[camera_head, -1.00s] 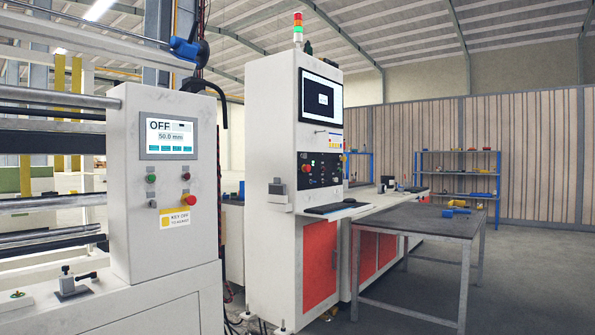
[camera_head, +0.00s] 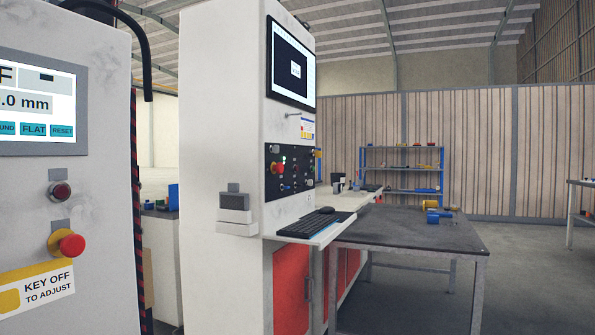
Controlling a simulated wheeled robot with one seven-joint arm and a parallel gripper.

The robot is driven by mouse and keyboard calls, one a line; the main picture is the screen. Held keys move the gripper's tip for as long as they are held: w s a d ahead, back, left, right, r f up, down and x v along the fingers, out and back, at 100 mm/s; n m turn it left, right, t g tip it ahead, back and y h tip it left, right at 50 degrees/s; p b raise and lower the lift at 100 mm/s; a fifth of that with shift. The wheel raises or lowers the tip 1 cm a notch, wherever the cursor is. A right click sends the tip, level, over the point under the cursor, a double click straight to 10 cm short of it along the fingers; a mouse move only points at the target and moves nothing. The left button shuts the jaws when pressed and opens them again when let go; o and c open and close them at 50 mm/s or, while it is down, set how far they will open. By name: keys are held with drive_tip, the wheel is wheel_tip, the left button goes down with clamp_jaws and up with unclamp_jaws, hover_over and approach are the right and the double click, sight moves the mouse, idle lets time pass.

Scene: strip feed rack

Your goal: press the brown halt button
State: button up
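On the pale machine panel (camera_head: 100,220) at the left, a small dark red-brown round button (camera_head: 60,191) sits under a small grey tag. Its colour is the closest to brown that I see here; the tag's wording cannot be read. Below it is a larger red mushroom button (camera_head: 69,243) with a yellow-orange base. A screen (camera_head: 38,105) above them is cut off by the left edge. My gripper is not in view.
A tall white cabinet (camera_head: 222,120) stands ahead, with a dark control panel (camera_head: 290,170) bearing a red button and a keyboard shelf (camera_head: 318,228). A dark-topped table (camera_head: 400,232) is to its right. Open grey floor (camera_head: 530,285) lies at the right.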

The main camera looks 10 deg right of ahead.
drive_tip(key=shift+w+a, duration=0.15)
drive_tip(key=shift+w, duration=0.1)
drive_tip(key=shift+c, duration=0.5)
